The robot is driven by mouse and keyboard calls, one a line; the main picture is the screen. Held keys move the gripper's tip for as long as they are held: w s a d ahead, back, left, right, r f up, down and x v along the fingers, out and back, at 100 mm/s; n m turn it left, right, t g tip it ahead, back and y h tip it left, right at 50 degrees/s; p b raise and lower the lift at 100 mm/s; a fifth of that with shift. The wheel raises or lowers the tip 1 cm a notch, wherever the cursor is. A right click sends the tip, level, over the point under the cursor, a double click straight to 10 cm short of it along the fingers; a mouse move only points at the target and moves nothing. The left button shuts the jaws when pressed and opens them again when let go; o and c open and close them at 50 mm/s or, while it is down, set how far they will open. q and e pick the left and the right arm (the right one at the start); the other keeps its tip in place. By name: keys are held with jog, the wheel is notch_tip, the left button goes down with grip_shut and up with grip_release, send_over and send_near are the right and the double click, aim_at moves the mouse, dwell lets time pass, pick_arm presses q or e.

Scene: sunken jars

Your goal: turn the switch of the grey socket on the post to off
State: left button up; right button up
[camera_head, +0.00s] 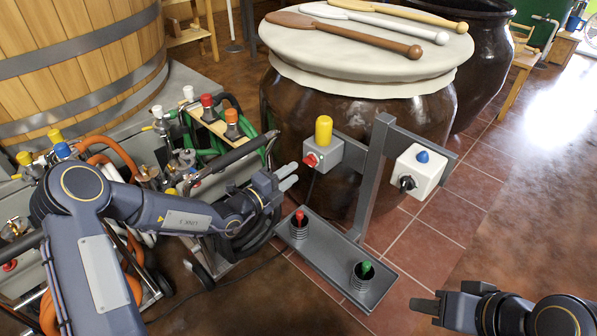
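The grey socket (322,155) is a box on the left arm of the grey post (371,180), with a yellow cap (323,130) on top. Its red switch (311,160) faces left and towards me; its exact setting is too small to read. My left gripper (293,175) is just left of and slightly below the switch, pointing right. Its two fingers show a narrow gap with nothing between them, and it seems apart from the switch. My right gripper (425,305) is low at the right, away from the post; its finger gap is unclear.
A white socket (418,167) with a blue cap and black switch is on the post's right arm. Red and green plugs stand in holders on the base tray (325,258). A large brown jar (350,115) stands behind. Hoses and a pump cart (200,150) crowd the left.

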aim_at(307, 163)
pick_arm(q)
jog(key=b+x, duration=0.1)
jog(key=x, duration=0.3)
jog(key=shift+w+d+b, duration=0.2)
jog(key=shift+w+b, duration=0.05)
jog(key=shift+b, duration=0.15)
jog(key=shift+w+d+p, duration=0.25)
jog(key=shift+d+p, duration=0.05)
grip_shut()
